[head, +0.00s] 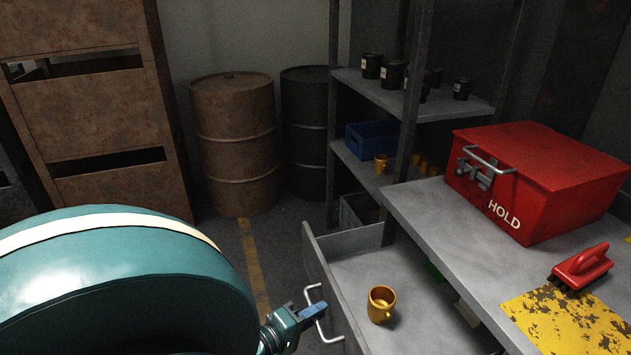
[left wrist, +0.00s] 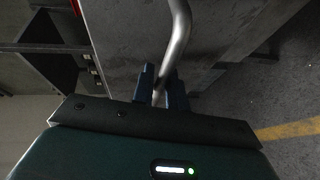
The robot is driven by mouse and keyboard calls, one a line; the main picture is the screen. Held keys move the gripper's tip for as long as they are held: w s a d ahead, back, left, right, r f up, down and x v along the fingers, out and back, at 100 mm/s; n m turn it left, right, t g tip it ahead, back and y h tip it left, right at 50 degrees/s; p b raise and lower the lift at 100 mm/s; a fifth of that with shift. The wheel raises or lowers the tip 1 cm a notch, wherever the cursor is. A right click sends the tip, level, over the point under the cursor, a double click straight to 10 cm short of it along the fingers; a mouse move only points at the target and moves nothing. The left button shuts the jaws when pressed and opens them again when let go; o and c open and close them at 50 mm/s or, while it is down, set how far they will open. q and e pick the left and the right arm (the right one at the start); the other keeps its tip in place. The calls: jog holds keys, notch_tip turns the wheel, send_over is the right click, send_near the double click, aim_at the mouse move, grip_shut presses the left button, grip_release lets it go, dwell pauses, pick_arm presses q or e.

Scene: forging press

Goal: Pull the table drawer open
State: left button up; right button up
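The grey table drawer (head: 350,240) is pulled out from under the table (head: 440,215), with its inside showing. A gold mug (head: 381,304) stands upright in it. The drawer's bar handle (head: 321,322) is on its front panel, and it also shows as a curved metal bar in the left wrist view (left wrist: 181,30). My left gripper (head: 315,312) is at the handle. In the left wrist view its blue fingers (left wrist: 161,88) are on either side of the bar, closed on it. My right gripper is not in view.
A red box marked HOLD (head: 555,180) and a red brush (head: 581,267) are on the tabletop. A shelf (head: 450,108) with dark jars stands behind. Barrels (head: 236,140) and a rusty cabinet (head: 95,110) are at the back left. Floor (head: 225,235) with a yellow line is clear beside the drawer.

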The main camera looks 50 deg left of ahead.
pick_arm(q)
jog(key=o, duration=0.4)
jog(key=shift+c, duration=0.2)
jog(key=s+r, duration=0.2)
jog(key=s, duration=1.1)
jog(key=shift+r, duration=0.25)
